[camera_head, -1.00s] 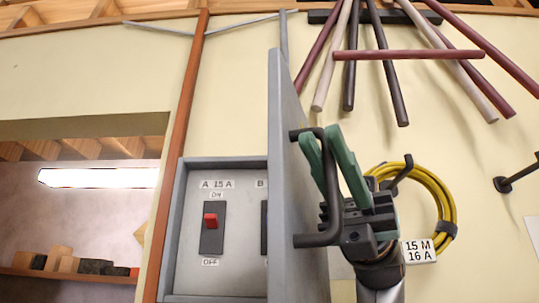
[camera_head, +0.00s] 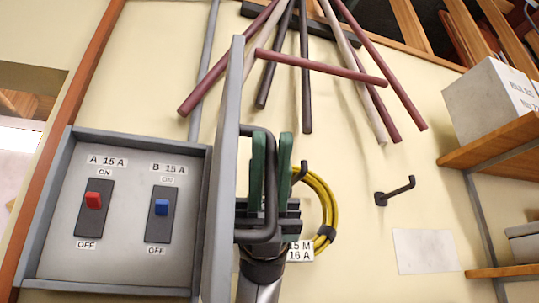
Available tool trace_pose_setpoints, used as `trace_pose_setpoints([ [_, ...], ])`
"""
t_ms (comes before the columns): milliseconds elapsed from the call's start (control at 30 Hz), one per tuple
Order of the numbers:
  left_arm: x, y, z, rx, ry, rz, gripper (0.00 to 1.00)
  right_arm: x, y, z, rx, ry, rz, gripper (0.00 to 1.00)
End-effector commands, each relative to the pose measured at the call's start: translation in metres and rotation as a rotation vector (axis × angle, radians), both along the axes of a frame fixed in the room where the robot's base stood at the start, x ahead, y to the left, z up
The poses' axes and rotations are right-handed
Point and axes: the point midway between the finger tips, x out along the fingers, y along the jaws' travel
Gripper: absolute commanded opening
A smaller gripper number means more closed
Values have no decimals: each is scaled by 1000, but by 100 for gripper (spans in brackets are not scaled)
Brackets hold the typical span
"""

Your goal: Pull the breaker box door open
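The grey breaker box (camera_head: 45,215) is on the wall at the lower left, its front uncovered. Its door (camera_head: 222,170) stands swung out on the right side, seen nearly edge-on. Inside are a red switch (camera_head: 93,200) marked A and a blue switch (camera_head: 161,207) marked B. A black bar handle (camera_head: 268,225) is on the door's right-hand face. My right gripper (camera_head: 271,158) has its green fingers on both sides of the handle's upright bar and appears closed on it. The contact itself is partly hidden. My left gripper is out of view.
A yellow cable coil (camera_head: 322,200) hangs behind my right gripper. A wall hook (camera_head: 394,192) and a blank sheet (camera_head: 425,251) are farther right. Wooden shelves (camera_head: 490,143) with boxes stand at the right edge. Rods fan out from a rack above.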

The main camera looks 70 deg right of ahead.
Motion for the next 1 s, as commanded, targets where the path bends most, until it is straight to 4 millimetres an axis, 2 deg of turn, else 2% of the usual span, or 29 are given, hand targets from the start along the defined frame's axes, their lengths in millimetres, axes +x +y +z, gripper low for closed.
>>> trace_pose_setpoints([
  [33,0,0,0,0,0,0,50,0,0,0,1,0,0,20],
  [100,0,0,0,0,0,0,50,0,0,0,1,0,0,27],
  [400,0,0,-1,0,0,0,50,2,-3,-1,2,1,-1,27],
  [800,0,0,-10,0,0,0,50,23,-54,-24,4,3,-1,27],
  [1000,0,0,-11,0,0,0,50,26,-64,-29,1,0,0,27],
])
